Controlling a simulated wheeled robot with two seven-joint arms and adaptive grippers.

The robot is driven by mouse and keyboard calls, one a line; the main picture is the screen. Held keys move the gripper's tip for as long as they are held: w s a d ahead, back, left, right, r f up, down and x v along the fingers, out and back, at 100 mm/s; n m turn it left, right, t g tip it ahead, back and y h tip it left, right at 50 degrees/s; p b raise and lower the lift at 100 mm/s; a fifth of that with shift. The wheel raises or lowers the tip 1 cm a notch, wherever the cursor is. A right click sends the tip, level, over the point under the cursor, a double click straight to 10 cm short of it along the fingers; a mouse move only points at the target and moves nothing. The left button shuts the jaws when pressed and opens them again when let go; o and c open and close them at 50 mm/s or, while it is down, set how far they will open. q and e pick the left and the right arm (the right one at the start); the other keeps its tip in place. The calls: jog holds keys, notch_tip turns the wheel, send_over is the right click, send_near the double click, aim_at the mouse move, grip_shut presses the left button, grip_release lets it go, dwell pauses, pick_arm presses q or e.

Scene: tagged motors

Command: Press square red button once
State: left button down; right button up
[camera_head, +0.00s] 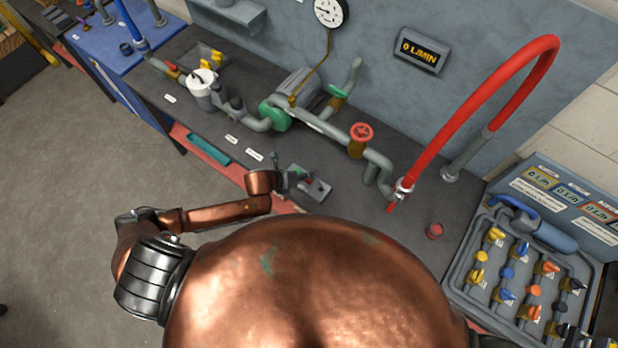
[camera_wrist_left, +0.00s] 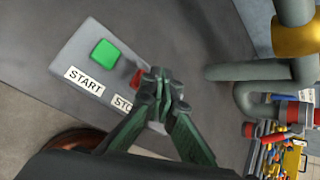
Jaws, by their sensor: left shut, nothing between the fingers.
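A grey control box (camera_head: 304,184) sits on the workbench in the head view. In the left wrist view its face (camera_wrist_left: 85,55) has a square green button (camera_wrist_left: 104,53) above a START label (camera_wrist_left: 84,81). Beside it is a red button (camera_wrist_left: 136,78), partly hidden behind my fingers, above a STOP label (camera_wrist_left: 123,103) that is partly covered. My left gripper (camera_wrist_left: 160,78) is shut and empty, with its tips over or just beside the red button. I cannot tell whether they touch it. In the head view my left gripper (camera_head: 281,180) is at the box's left side.
Pipes with a red valve wheel (camera_head: 361,132) and a red hose (camera_head: 480,100) stand behind the box. A case of coloured valves (camera_head: 520,275) lies farther right. The bench around the box is mostly clear.

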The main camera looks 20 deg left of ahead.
dwell(0.3)
pick_arm(q)
notch_tip(320, 180, up, 5)
jog(key=p, duration=0.5)
jog(key=shift+r, duration=0.1)
dwell(0.7)
